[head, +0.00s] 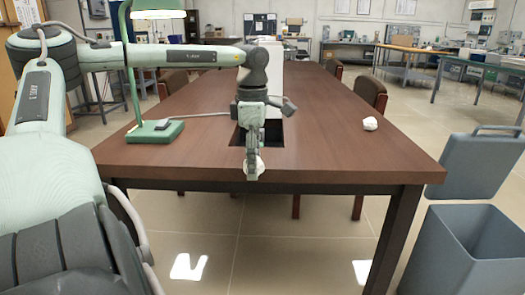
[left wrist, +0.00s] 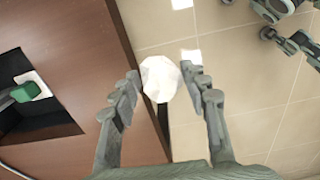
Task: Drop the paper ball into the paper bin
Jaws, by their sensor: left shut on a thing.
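My left gripper (head: 254,172) is shut on a crumpled white paper ball (head: 259,164), near the front edge of the table. The ball also shows between the fingertips in the left wrist view (left wrist: 160,80). A second white paper ball (head: 370,123) lies on the right part of the tabletop. The grey paper bin (head: 455,262) stands on the floor at the lower right, its top open and its lid (head: 474,165) raised behind. The held ball is well to the left of the bin. Grey linkage at the upper right of the left wrist view may be my right gripper (left wrist: 288,25); its jaw is unclear.
The brown table (head: 320,120) fills the middle, with a dark square opening (left wrist: 38,115) in its top. A green lamp (head: 155,130) stands on its left. Chairs (head: 370,93) line its sides. The table's right front corner lies between the gripper and bin.

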